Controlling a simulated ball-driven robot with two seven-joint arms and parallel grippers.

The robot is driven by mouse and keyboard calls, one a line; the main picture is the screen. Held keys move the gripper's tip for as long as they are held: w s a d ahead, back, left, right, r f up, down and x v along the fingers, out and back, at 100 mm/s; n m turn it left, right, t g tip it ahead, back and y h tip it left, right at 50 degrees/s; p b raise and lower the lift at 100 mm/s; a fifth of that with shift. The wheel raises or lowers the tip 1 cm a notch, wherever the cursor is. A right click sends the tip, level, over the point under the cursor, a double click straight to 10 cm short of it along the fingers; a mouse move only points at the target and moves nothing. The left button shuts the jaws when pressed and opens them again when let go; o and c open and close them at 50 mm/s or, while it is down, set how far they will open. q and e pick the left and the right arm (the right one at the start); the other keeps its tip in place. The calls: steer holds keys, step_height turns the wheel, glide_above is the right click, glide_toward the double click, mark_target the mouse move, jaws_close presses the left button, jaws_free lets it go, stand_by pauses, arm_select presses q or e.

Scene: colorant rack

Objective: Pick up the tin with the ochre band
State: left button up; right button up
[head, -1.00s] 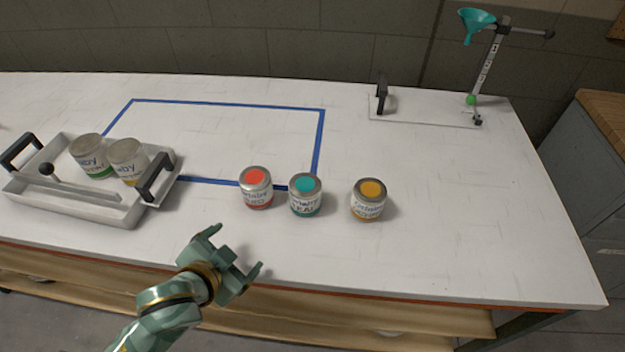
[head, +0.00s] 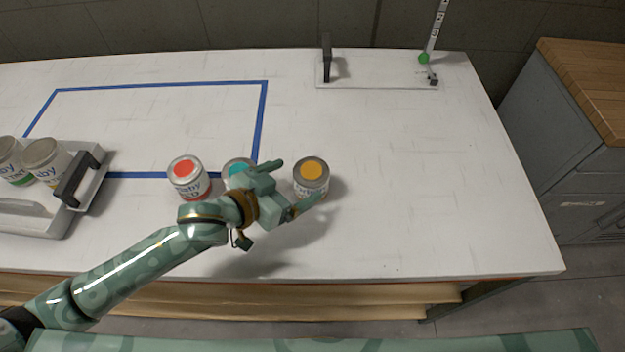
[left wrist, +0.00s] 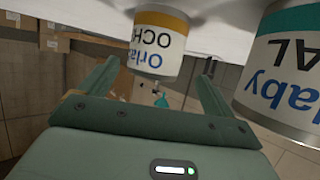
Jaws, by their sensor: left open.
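The tin with the ochre band (head: 312,170) stands upright on the white table, ochre disc on its lid, at the right end of a row of three tins. In the left wrist view, which is upside down, its ochre band and "OCH" lettering (left wrist: 160,40) show between and beyond the fingers. My left gripper (head: 297,183) is open and empty at the tin's near left side, with one finger on each side of its line. Any contact cannot be told. The teal tin (head: 236,167) is partly hidden behind the gripper; it also shows close in the wrist view (left wrist: 285,75). My right gripper is out of view.
A red-lidded tin (head: 188,178) stands left of the teal one. A tray (head: 92,200) at the left holds two tins, one with a yellowish band. A blue taped outline (head: 262,120) and a stand (head: 425,70) lie farther back. The table right of the ochre tin is clear.

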mark_target(311, 176)
arm_select(q)
steer(key=b+x, duration=0.1)
steer(key=x, duration=0.1)
steer(key=b+x, duration=0.1)
steer(key=x, duration=0.2)
steer(key=shift+d+f, duration=0.1)
steer(key=shift+d, duration=0.35)
steer(key=shift+s, duration=0.15)
steer(key=c, duration=1.2)
